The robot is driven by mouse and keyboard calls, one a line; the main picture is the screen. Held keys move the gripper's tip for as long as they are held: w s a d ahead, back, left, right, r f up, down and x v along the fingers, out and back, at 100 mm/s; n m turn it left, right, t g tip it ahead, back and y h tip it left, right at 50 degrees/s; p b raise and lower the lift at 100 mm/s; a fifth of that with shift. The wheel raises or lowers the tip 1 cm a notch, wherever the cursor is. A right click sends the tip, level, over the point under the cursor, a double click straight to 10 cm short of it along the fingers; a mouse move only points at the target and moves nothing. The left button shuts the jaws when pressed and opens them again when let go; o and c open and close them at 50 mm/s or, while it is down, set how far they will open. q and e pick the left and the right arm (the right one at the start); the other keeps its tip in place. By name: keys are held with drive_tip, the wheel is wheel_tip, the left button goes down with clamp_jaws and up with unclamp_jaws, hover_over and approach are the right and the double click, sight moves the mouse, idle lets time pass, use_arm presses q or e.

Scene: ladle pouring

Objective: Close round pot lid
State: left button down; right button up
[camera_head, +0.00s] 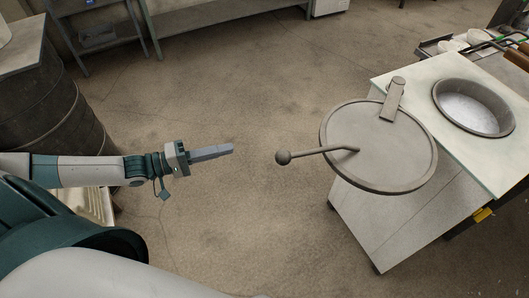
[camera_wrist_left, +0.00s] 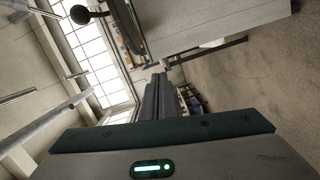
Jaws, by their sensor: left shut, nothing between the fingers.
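The round pot lid (camera_head: 380,165) is a grey disc with a raised rim, swung out past the left edge of the white-topped counter. A rod handle with a ball end (camera_head: 284,157) points left from it. A hinge arm (camera_head: 395,98) joins it to the counter. The round pot (camera_head: 474,106) is set in the counter top, uncovered, with a pale surface inside. My left gripper (camera_head: 228,148) is shut and empty, left of the ball and apart from it. In the left wrist view its fingers (camera_wrist_left: 158,95) are together, and the ball (camera_wrist_left: 80,14) shows at the top left. My right gripper is not in view.
The white counter (camera_head: 435,77) stands at the right, with a tray of containers (camera_head: 452,46) behind it. A dark barrel (camera_head: 45,110) stands at the left and a metal bench (camera_head: 210,17) at the back. The floor between is clear.

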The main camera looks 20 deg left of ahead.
use_arm(q)
drive_tip(key=s+d+r+n+g+h, duration=0.1)
drive_tip(key=s+d+r+n+h, duration=0.1)
drive_tip(key=s+r, duration=0.3)
wheel_tip(320, 180, up, 4)
drive_tip(key=shift+d+f+h+b, duration=0.1)
drive_tip(key=shift+d+h+b, duration=0.3)
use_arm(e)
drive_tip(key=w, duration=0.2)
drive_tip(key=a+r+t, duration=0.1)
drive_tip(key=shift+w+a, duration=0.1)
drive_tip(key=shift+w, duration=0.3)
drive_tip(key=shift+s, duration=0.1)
use_arm(q)
drive_tip(key=w+d+r+p, duration=0.1)
drive_tip(key=w+d+p, duration=0.2)
drive_tip(key=d, duration=0.8)
drive_tip(key=shift+p, duration=1)
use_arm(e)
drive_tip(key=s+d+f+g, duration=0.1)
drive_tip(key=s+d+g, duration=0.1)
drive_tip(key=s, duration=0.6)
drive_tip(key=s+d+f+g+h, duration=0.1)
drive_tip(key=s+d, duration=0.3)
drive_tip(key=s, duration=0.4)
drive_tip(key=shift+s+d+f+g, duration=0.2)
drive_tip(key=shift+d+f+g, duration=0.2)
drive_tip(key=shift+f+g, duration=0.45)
use_arm(q)
drive_tip(key=shift+w+r, duration=0.1)
